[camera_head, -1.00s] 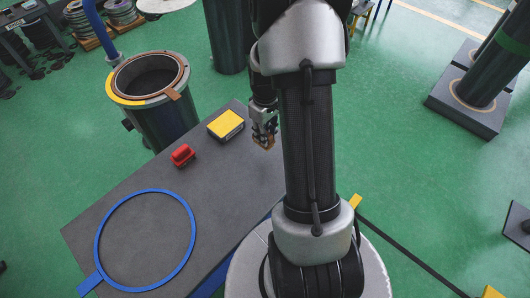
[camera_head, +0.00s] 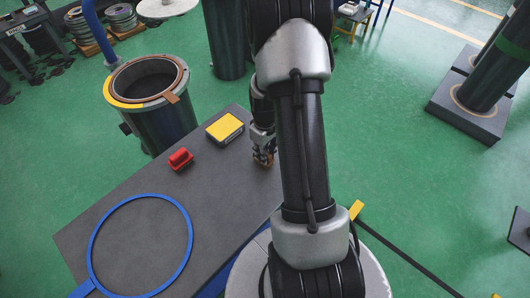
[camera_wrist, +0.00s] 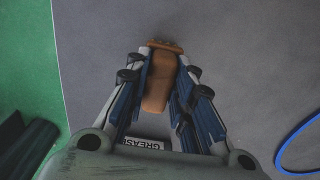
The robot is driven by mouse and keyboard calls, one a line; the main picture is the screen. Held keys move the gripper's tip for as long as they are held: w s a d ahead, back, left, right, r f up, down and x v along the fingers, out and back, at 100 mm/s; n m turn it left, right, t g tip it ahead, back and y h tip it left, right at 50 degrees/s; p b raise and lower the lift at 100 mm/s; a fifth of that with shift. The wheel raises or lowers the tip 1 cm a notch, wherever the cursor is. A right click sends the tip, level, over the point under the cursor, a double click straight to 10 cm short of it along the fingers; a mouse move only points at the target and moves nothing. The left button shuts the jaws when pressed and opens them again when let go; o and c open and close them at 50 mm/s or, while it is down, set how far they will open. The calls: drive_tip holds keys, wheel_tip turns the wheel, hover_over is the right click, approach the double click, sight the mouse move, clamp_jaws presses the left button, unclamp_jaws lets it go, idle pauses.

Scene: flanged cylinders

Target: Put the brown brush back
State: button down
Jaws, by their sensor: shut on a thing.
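The brown brush (camera_wrist: 158,85) is between the fingers of my gripper (camera_wrist: 160,75) in the wrist view, and the fingers are shut on it. In the head view my gripper (camera_head: 264,157) is low over the right part of the grey table (camera_head: 140,200), to the right of the yellow-topped box. Only a small brown bit of the brush (camera_head: 266,161) shows there, at the fingertips. I cannot tell whether the brush touches the table. A part labelled GREASE (camera_wrist: 146,144) shows below the brush in the wrist view.
The yellow-topped box (camera_head: 225,128) and a red object (camera_head: 180,159) lie on the table. A blue ring (camera_head: 188,222) lies at the near left, and also shows in the wrist view (camera_wrist: 280,150). A flanged cylinder (camera_head: 165,125) with a brown ring stands behind the table.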

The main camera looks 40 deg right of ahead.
drive_tip(key=c, duration=1.4)
unclamp_jaws()
drive_tip(key=shift+f, duration=0.1)
drive_tip(key=a+r+t+p, duration=0.15)
drive_tip(key=a+r, duration=0.25)
drive_tip(key=r, duration=0.7)
drive_tip(key=a+r+p, duration=0.3)
drive_tip(key=r, duration=0.9)
drive_tip(key=s+a+r+t, duration=0.3)
drive_tip(key=s+a+r, duration=0.9)
drive_tip(key=s+a, duration=0.2)
drive_tip(key=a, duration=0.2)
drive_tip(key=shift+s+a+r+m, duration=0.25)
drive_tip(key=shift+a+m, duration=0.05)
drive_tip(key=shift+m, duration=0.1)
